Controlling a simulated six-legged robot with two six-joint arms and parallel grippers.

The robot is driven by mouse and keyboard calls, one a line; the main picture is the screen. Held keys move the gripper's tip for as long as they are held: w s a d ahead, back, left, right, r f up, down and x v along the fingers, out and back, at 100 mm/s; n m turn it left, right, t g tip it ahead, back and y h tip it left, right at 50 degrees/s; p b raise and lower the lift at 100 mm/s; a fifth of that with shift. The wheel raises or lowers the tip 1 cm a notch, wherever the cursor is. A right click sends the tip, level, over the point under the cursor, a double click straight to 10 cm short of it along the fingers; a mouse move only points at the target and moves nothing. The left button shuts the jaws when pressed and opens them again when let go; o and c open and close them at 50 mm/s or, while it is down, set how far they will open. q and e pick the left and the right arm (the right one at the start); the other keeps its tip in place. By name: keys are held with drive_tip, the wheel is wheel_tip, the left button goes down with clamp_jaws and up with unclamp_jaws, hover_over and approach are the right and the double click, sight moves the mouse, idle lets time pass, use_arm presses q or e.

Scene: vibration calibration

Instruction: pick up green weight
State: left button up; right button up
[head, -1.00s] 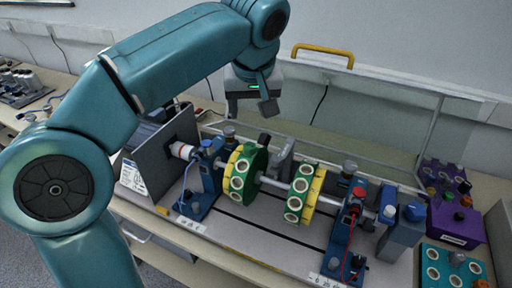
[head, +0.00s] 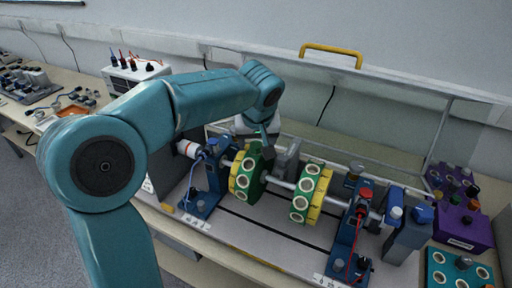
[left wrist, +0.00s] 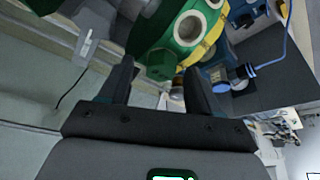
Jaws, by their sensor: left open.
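Two green-and-yellow discs with ringed holes sit on a horizontal shaft, the left disc (head: 245,173) and the right disc (head: 311,192). In the left wrist view, a green block-like piece (left wrist: 160,64), which looks like the green weight, sits at the rim of a green disc (left wrist: 170,28). My left gripper (head: 266,140) is above and behind the left disc in the head view. Its open fingers (left wrist: 158,84) point at the green piece, which shows between and just beyond their tips. I cannot tell whether they touch it. My right gripper is not in view.
Blue shaft supports stand at both ends, including the right one (head: 350,230). A purple block (head: 462,228) and a teal holed block (head: 455,270) are at the right. A frame with a yellow handle (head: 331,50) rises behind. A white box (head: 135,72) stands at the back left.

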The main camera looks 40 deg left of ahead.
use_arm(q)
drive_tip(key=c, duration=1.1)
drive_tip(key=shift+r, duration=0.15)
